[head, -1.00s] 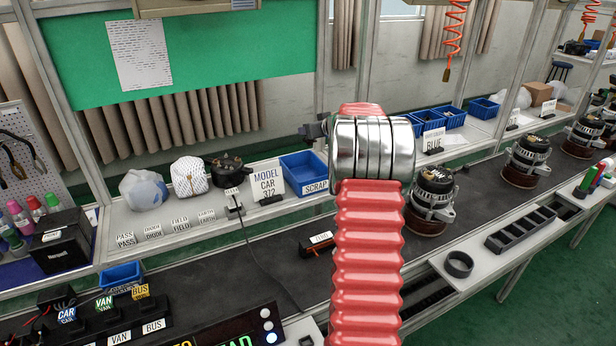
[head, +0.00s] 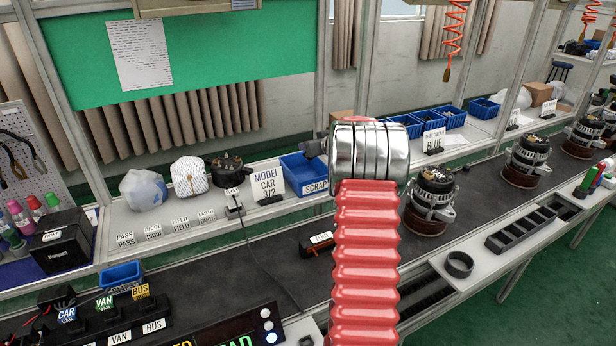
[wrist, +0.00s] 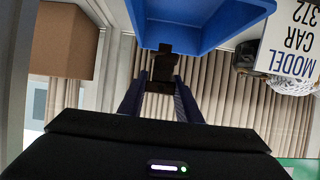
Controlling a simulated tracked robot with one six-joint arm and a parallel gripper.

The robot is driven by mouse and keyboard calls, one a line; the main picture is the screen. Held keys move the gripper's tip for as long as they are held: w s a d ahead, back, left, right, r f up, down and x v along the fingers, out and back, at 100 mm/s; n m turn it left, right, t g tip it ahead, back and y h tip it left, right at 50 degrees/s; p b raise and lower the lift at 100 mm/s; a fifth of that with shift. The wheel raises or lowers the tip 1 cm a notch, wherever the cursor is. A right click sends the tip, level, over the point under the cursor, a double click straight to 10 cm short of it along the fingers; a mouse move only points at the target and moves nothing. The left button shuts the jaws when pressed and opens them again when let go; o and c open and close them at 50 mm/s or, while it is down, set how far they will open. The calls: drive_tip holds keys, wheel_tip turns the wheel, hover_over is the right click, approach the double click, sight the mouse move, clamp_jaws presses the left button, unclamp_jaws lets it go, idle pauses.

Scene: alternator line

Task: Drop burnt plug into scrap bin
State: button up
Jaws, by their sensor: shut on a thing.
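The burnt plug (wrist: 163,66) is a small dark block between my fingertips in the wrist view. My gripper (wrist: 162,82) is shut on it. The blue scrap bin (wrist: 208,12) shows upside down at the top of the wrist view, and the plug overlaps the edge of it in the picture. In the head view the scrap bin (head: 292,165) stands on the back shelf, with a SCRAP label at its front. A dark end of my gripper (head: 314,148) shows at the bin's upper right; my red arm hides the rest. I cannot tell whether the plug is over the bin's opening.
A MODEL CAR 372 sign (head: 268,184) stands just left of the bin. A dark alternator (head: 228,168) and wrapped bundles are farther left. More blue bins (head: 452,117) are on the right. A cardboard box (wrist: 64,40) shows in the wrist view. Alternators (head: 432,200) stand on the belt.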

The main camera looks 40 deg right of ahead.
drive_tip(key=o, duration=1.2)
drive_tip(key=shift+c, duration=0.2)
drive_tip(key=shift+s+r, duration=0.1)
drive_tip(key=v, duration=1.3)
drive_tip(key=shift+s, duration=0.25)
drive_tip(key=shift+a, duration=0.1)
